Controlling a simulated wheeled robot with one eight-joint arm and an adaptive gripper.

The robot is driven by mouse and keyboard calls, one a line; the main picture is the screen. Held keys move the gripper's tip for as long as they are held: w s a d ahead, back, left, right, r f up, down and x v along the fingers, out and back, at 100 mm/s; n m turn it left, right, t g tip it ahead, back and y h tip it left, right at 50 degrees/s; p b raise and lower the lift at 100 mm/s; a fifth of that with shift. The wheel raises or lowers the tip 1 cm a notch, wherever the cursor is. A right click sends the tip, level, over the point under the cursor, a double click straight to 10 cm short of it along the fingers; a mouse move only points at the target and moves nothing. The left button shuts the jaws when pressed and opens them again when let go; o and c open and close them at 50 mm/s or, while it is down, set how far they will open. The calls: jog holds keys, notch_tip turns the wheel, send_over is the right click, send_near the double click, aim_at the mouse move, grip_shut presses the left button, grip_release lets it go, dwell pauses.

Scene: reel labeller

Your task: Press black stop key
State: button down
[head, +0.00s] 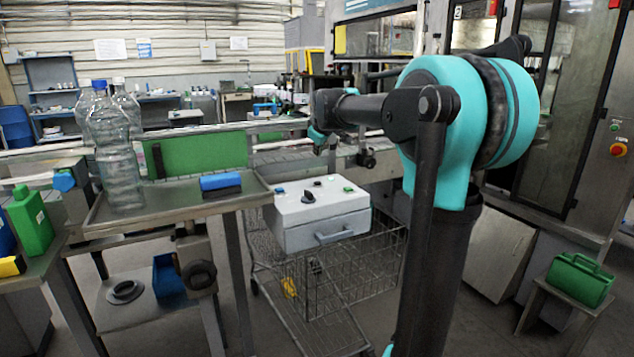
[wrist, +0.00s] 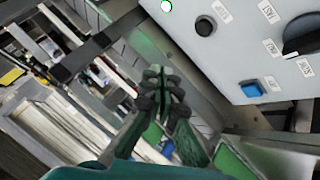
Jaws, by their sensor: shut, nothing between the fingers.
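A pale grey control box (head: 322,212) stands right of centre in the head view, its top carrying the keys. In the wrist view its panel (wrist: 235,55) fills the upper right. A round black key (wrist: 204,26) sits near the panel's edge; the small label beside it is hard to read. It also shows in the head view (head: 308,197). My gripper (wrist: 164,76) is shut and empty, below and left of the black key in the wrist view and apart from the panel. In the head view my gripper (head: 319,141) is above and behind the box.
The panel also holds a blue square key (wrist: 251,89), a large black knob (wrist: 306,36) and a green key (head: 348,189). A wire cart (head: 355,268) is beneath the box. A metal table (head: 180,195) with bottles stands to the left.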

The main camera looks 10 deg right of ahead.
aim_at(318, 183)
jog(key=shift+w+a+r, duration=0.1)
jog(key=shift+w+r, duration=0.2)
jog(key=shift+w, duration=0.1)
jog(key=shift+f, duration=0.1)
jog(key=shift+f, duration=4.3)
jog(key=shift+f, duration=0.1)
jog(key=shift+f, duration=0.35)
jog(key=shift+f, duration=0.45)
jog(key=shift+r, duration=0.9)
